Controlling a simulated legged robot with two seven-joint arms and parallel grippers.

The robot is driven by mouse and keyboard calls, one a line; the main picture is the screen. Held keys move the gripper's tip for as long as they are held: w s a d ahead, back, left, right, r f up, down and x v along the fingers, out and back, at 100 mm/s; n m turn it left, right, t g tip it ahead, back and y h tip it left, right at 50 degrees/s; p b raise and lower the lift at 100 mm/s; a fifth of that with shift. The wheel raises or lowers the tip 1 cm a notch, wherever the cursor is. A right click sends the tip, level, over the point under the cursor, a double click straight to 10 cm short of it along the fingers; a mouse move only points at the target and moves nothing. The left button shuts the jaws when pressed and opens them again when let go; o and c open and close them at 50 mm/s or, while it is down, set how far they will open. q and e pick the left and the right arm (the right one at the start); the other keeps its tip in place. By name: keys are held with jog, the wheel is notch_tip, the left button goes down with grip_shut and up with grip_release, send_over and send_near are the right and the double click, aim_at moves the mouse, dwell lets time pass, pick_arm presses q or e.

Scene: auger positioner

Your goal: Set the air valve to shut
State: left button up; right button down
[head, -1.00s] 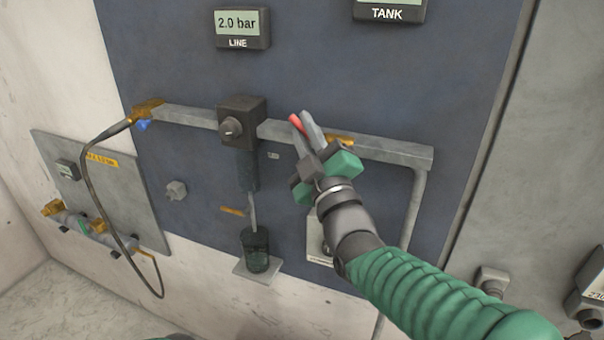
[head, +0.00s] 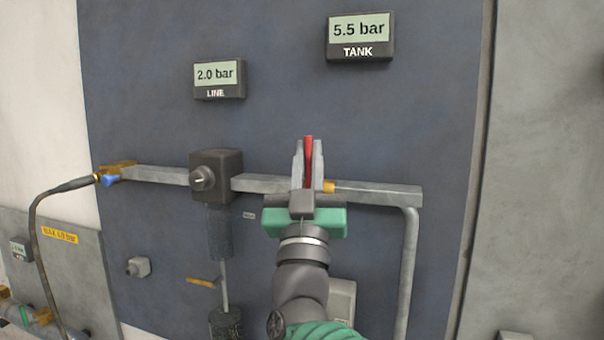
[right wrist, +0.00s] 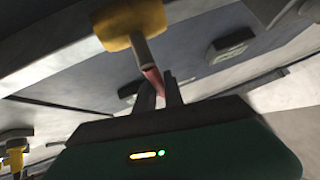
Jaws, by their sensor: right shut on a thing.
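The air valve's red lever (head: 309,150) stands roughly upright in the head view, across the horizontal grey pipe (head: 380,194). The valve's brass-yellow body (head: 329,187) shows just right of the fingers. My right gripper (head: 308,165) is shut on the red lever, its two fingers either side of it. In the right wrist view the red lever (right wrist: 153,80) runs from the yellow valve body (right wrist: 130,22) down between my right gripper's fingers (right wrist: 160,97). The fingers hide much of the lever and valve. My left gripper is not in view.
A dark regulator box with a knob (head: 213,177) sits on the pipe to the left. The LINE display (head: 219,79) reads 2.0 bar, the TANK display (head: 360,37) 5.5 bar. A black hose (head: 42,210) hangs at the left.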

jog(key=shift+d+f+m+h, duration=0.15)
jog(key=shift+m+h, duration=0.55)
jog(key=c, duration=1.5)
grip_release()
jog(key=shift+h, duration=0.3)
jog(key=shift+o, duration=0.2)
